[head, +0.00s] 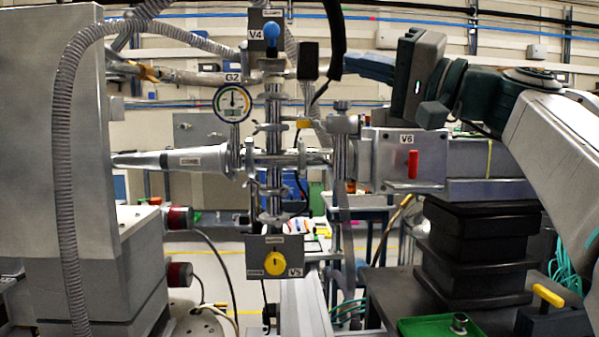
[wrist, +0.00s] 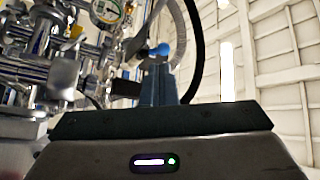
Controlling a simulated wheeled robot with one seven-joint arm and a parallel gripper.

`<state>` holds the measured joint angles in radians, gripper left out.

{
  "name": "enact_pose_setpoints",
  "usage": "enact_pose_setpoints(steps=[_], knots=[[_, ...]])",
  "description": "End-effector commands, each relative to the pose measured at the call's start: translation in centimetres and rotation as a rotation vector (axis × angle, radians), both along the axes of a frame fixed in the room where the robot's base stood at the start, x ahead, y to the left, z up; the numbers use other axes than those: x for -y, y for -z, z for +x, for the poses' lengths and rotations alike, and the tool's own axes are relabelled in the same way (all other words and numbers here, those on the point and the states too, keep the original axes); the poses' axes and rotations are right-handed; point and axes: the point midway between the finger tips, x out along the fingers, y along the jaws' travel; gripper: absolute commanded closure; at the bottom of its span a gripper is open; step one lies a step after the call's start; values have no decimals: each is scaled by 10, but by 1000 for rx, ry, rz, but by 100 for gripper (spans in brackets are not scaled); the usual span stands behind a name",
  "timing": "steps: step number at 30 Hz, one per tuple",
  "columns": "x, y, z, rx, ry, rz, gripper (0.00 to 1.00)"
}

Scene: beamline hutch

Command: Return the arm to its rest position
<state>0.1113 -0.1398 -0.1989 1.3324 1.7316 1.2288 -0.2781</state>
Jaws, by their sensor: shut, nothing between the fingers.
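My gripper (head: 346,63) is at the upper middle of the head view, on my arm that comes in from the right. Its blue-grey fingers point left, towards the pipework. In the wrist view the fingers (wrist: 157,72) are together with nothing between them. The blue knob (head: 271,30) of the V4 box is left of the fingertips in the head view. In the wrist view the blue knob (wrist: 162,49) appears just beyond the fingertips; I cannot tell the exact gap.
A black hose (head: 336,35) hangs near the fingertips. Gauge G2 (head: 233,103) is at left. The V6 box with a red handle (head: 412,164) is below my gripper. The V5 box has a yellow knob (head: 275,263). A green tray (head: 411,326) is at the bottom.

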Motion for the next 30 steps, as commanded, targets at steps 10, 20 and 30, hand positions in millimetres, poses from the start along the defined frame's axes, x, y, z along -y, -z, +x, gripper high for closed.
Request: enact_pose_setpoints(steps=[10, 20, 30], knots=[[-16, 97, 21, -378, 111, -287, 100], [-5, 244, -37, -739, 199, -814, 100], [43, 331, -131, -850, 211, -1373, 100]])
